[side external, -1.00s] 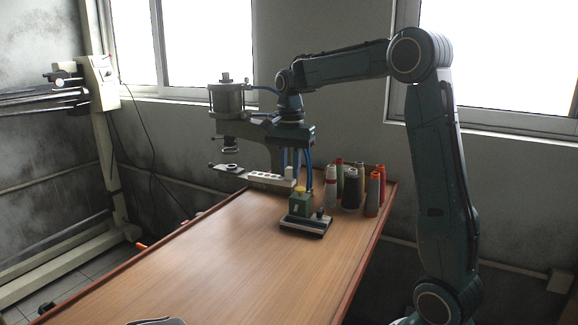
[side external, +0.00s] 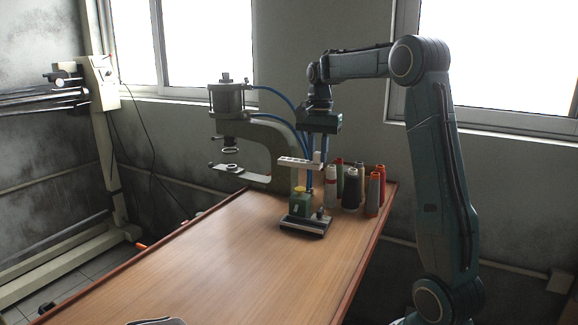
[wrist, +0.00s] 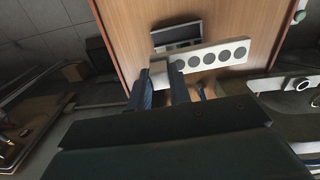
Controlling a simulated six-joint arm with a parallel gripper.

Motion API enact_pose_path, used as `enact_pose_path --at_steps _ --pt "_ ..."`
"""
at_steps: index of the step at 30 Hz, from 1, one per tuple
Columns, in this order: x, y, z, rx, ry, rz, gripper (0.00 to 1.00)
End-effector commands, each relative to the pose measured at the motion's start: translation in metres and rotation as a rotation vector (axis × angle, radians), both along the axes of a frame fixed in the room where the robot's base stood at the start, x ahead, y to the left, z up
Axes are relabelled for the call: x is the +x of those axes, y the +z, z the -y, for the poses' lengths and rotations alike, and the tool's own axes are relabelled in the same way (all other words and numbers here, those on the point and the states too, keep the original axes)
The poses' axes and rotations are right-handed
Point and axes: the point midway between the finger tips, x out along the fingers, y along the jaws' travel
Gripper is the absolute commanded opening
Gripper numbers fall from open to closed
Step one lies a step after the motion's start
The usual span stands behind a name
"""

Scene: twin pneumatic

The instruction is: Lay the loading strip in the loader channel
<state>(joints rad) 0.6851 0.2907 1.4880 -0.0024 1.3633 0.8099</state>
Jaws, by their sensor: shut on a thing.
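The loading strip (side external: 293,162) is a white bar with a row of dark round holes along its top. My gripper (side external: 317,162) is shut on the raised block at its right end and holds it above the table. In the wrist view the strip (wrist: 215,57) reaches right from my gripper (wrist: 161,77), with several grey discs or holes showing. The press (side external: 262,140) stands to the left, with a flat arm and ring (side external: 229,168) low at its front. I cannot make out which part is the loader channel.
A green box with a yellow top (side external: 299,205) and a dark, pale-edged tray (side external: 304,227) stand below the strip. Several thread spools (side external: 350,190) stand close on the right. Blue hoses run behind my gripper. The table's front (side external: 220,265) is mostly clear.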

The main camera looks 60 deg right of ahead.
Motion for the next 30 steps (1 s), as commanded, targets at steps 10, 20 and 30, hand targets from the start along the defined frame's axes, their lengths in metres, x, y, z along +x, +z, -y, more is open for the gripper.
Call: enact_pose_path --at_steps 10,20,30 --pt "-0.010 0.003 0.019 -0.001 -0.002 0.001 0.00" --pt "-0.010 -0.027 0.018 0.003 -0.002 -0.003 0.00" --pt "-0.010 -0.091 0.018 0.003 -0.002 -0.002 0.00"
